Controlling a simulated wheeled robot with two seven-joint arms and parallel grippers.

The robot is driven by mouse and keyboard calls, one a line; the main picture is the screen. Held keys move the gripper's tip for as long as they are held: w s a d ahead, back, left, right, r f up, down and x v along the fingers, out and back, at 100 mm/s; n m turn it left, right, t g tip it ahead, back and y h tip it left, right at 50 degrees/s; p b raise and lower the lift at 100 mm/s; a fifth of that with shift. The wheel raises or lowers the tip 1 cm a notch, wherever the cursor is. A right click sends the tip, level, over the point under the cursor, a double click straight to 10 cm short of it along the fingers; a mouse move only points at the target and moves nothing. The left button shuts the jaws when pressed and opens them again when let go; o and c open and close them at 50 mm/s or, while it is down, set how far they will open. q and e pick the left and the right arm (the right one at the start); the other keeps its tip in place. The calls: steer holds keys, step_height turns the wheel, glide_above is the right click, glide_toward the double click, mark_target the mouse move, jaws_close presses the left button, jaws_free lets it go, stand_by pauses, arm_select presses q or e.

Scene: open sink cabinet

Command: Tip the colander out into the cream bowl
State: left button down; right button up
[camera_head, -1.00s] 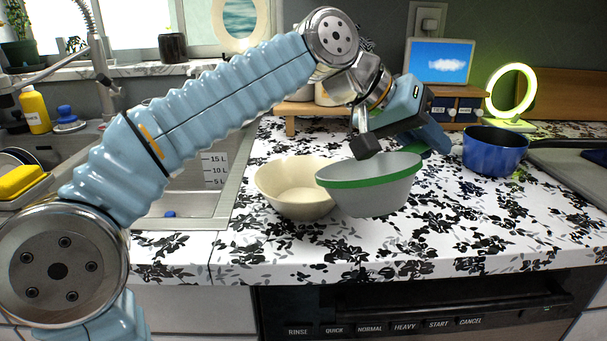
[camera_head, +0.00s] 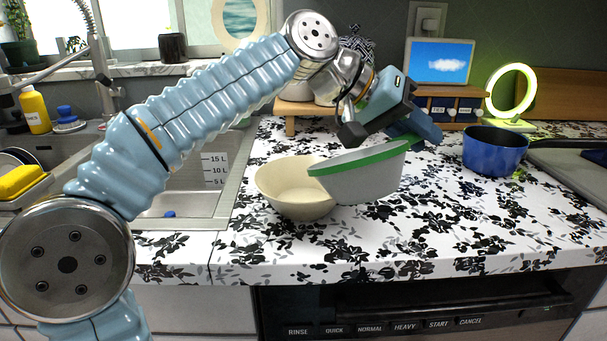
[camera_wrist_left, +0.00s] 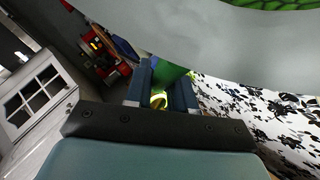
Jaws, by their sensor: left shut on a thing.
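The colander (camera_head: 357,184) is grey with a green rim and hangs above the counter, tilted with its left side lower. Its lowered left rim overlaps the right side of the cream bowl (camera_head: 283,188) in the head view. My left gripper (camera_head: 416,135) is shut on the colander's green handle at the far right side. In the left wrist view the handle sits between the blue fingers (camera_wrist_left: 160,88), with the grey colander wall (camera_wrist_left: 205,42) above. The cream bowl stands upright on the counter. The colander's inside is hidden in the head view. My right gripper is not in view.
A blue pot (camera_head: 495,152) stands on the floral counter (camera_head: 440,225) to the right. A small wooden stand (camera_head: 292,108) is behind the bowl. The sink (camera_head: 190,200) lies left of the bowl. A screen (camera_head: 440,62) and a glowing ring lamp (camera_head: 513,92) stand at the back.

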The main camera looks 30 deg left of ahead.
arm_select(q)
steer(key=shift+w+a+r+n+h, duration=0.2)
steer(key=shift+a+h, duration=0.15)
steer(key=shift+a, duration=0.15)
steer(key=shift+w+a+r+n+h, duration=0.2)
steer(key=shift+a+h, duration=0.15)
steer(key=shift+a, duration=0.15)
steer(key=shift+w+a+r+n+h, duration=0.25)
steer(key=shift+a+r+n+h, duration=0.15)
steer(key=shift+a+n+h, duration=0.25)
stand_by(0.7)
steer(key=shift+w+a+f+n+h, duration=0.1)
steer(key=shift+a+f+n+h, duration=0.15)
steer(key=shift+f+h, duration=0.35)
stand_by(0.5)
steer(key=shift+w+a+r+n+h, duration=0.15)
steer(key=shift+a+r+n+h, duration=0.2)
steer(key=shift+n+h, duration=0.25)
steer(key=shift+w+a+r+n+h, duration=0.2)
steer(key=shift+a+n+h, duration=0.15)
steer(key=shift+h, duration=0.3)
stand_by(1.5)
steer(key=shift+w+a+r+n+h, duration=0.1)
steer(key=shift+w+a+n+h, duration=0.15)
steer(key=shift+a+n+h, duration=0.3)
steer(key=shift+w+a+n+h, duration=0.25)
steer(key=shift+a+n+h, duration=0.1)
steer(key=shift+a, duration=0.3)
stand_by(0.6)
